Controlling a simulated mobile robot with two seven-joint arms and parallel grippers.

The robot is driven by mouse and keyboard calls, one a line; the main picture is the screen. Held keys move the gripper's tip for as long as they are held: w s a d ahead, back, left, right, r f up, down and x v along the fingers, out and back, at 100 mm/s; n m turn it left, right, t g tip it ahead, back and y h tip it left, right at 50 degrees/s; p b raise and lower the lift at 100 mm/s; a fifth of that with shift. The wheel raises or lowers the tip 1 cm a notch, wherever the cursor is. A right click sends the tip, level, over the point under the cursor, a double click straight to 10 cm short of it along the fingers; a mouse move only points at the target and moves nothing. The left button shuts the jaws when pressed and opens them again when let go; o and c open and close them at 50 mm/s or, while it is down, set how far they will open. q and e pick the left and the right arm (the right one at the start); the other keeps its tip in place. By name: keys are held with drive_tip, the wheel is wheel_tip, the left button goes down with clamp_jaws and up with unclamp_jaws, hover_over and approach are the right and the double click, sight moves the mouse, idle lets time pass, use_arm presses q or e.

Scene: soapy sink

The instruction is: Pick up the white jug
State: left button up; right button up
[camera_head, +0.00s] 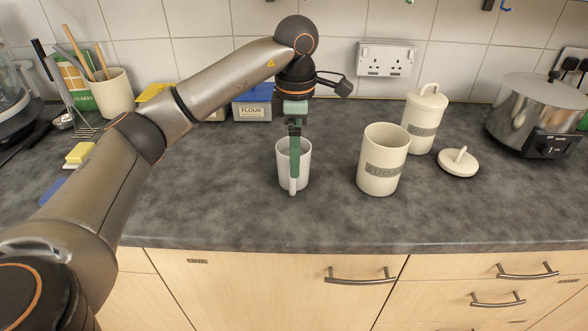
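The white jug (303,170) stands upright on the grey worktop, left of the open cream canister, with its handle towards me. My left arm comes in from the left, and my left gripper (294,158) points straight down at the jug. Its green fingers overlap the jug's near rim and the top of its handle. The fingers line up one behind the other from here, so I cannot tell whether they are apart or closed on it. The gripper hides part of the rim and handle. My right gripper is not in view.
An open cream canister (383,165) stands right of the jug, with a lidded canister (424,128) behind it and a loose lid (458,162) beside it. A steel cooker (535,110) is far right. A flour box (252,108) stands behind. The worktop's front strip is clear.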

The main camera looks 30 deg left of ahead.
use_arm(q)
drive_tip(key=f, duration=0.8)
drive_tip(key=shift+a+p, duration=0.25)
drive_tip(key=shift+p, duration=0.1)
clamp_jaws()
idle(0.4)
drive_tip(key=shift+r, duration=0.1)
